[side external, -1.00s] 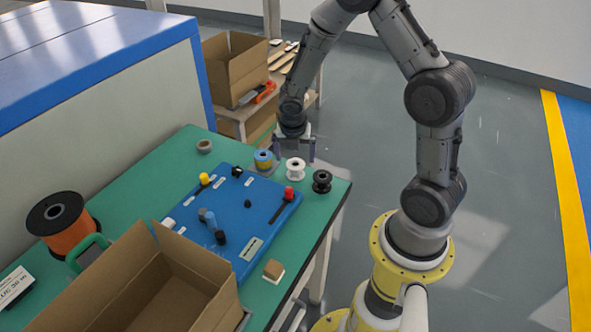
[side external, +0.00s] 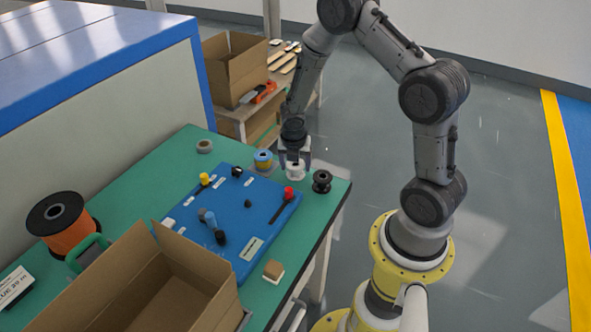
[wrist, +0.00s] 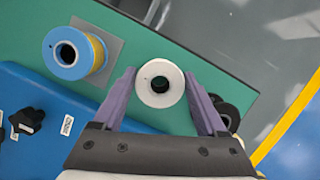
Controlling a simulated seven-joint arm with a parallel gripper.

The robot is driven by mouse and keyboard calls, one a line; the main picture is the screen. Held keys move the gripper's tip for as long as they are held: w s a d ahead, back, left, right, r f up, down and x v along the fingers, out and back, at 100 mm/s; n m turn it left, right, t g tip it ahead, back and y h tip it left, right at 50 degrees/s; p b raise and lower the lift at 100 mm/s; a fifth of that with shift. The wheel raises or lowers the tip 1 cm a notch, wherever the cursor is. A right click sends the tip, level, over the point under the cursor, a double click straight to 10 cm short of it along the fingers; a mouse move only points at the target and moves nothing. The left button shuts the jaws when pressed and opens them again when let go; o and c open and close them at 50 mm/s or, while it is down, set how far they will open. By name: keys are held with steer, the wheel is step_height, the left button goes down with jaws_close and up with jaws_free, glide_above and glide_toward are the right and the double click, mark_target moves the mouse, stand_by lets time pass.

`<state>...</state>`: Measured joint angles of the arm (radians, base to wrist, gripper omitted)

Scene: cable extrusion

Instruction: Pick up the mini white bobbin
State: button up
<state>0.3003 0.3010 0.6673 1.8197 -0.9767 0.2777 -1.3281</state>
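The mini white bobbin (side external: 295,171) stands upright on the green table near its far right corner. The lower part of the bobbin is partly hidden by the fingers in the side view.
A blue and yellow spool (side external: 263,159) stands close on the left, on a grey patch. A black bobbin (side external: 322,181) stands close on the right. The blue control panel (side external: 262,222) lies in front. An open cardboard box (side external: 215,262) is at the near edge.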

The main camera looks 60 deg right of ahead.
steer(key=c, duration=0.9)
steer(key=shift+r, duration=0.15)
